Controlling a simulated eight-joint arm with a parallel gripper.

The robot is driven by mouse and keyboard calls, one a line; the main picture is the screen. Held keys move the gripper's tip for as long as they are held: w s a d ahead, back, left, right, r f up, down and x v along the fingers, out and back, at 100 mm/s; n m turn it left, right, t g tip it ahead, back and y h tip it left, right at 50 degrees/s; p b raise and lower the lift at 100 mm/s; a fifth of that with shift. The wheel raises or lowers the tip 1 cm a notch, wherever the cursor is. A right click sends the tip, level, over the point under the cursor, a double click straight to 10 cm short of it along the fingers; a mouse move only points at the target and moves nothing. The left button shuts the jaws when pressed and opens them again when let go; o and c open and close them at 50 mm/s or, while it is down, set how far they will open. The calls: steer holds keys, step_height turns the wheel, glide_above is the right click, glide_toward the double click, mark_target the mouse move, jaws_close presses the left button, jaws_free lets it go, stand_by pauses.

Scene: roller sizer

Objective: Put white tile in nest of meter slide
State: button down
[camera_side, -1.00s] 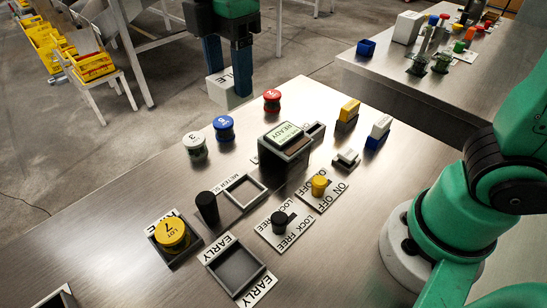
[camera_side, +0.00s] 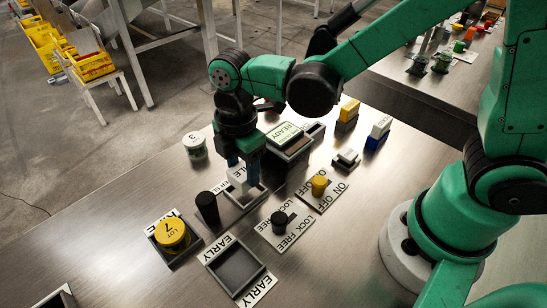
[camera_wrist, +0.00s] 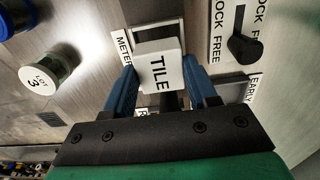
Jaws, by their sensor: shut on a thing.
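The white tile (camera_side: 238,177), lettered TILE, is between the blue fingers of my gripper (camera_side: 242,176). In the wrist view the tile (camera_wrist: 158,65) sits squarely between both fingers of my gripper (camera_wrist: 162,88), which are shut on it. The meter slide (camera_side: 243,195) is a grey-framed nest with a label plate and a black knob (camera_side: 207,207) at its left end. The tile is over the nest's upper part and hides some of it. I cannot tell whether the tile touches the nest floor.
The lot 3 jar (camera_side: 195,145) stands to the left behind my gripper. The READY display box (camera_side: 287,141) is close on the right.

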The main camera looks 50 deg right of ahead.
mark_target(243, 170)
steer(key=shift+f, duration=1.4)
steer(key=shift+f, duration=0.1)
steer(key=shift+c, duration=1.3)
jaws_free()
step_height(243, 170, up, 12)
steer(key=shift+f, duration=0.1)
steer(key=s+d+m+t, duration=0.1)
steer(key=d+m+t, duration=0.1)
steer(key=d+m, duration=0.2)
steer(key=s+d+m+t, duration=0.1)
steer(key=d+m, duration=0.3)
steer(key=m, duration=0.4)
steer(key=d+m+t, duration=0.4)
steer(key=m, duration=0.2)
steer(key=shift+s+f, duration=0.15)
steer(key=shift+s, duration=0.25)
